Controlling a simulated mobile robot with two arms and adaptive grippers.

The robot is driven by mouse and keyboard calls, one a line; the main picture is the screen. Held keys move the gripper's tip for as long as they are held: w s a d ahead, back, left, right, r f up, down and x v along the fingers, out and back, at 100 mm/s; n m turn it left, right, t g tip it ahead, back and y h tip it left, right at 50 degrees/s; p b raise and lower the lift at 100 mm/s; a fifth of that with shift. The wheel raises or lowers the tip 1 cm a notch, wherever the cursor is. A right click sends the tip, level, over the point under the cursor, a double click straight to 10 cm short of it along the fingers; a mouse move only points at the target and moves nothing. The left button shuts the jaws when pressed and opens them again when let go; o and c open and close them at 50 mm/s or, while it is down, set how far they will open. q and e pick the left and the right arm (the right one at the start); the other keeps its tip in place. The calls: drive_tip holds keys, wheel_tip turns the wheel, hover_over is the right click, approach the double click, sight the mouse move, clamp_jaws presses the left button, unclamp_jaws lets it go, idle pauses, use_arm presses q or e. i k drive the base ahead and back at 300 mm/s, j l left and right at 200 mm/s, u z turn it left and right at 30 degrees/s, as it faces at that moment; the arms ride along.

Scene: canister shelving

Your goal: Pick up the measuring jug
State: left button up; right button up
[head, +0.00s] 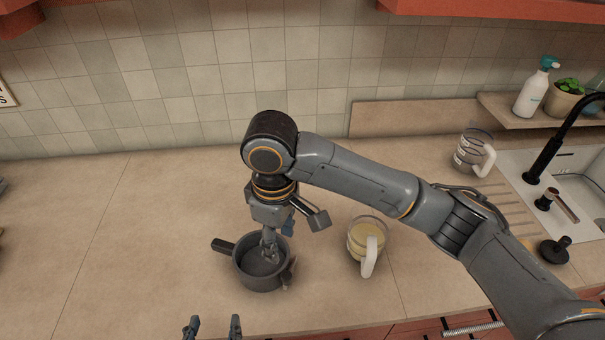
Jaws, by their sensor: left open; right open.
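A clear jug with a white handle and yellowish contents (358,246) stands on the counter, right of a dark pot. A second clear jug with dark bands and a white handle (465,151) stands further back, beside the sink; I cannot tell for certain which is the measuring jug. My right gripper (276,240) points down over the dark pot, left of the nearer jug, and is open; whether its fingers touch the pot is unclear. My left gripper (213,327) is open at the bottom edge, in front of the pot, with only its fingertips showing.
The sink (570,178) with a black faucet (556,140) is at the right. The counter's left side (110,240) is clear.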

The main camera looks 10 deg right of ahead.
sight(369, 229)
drive_tip(key=k, duration=1)
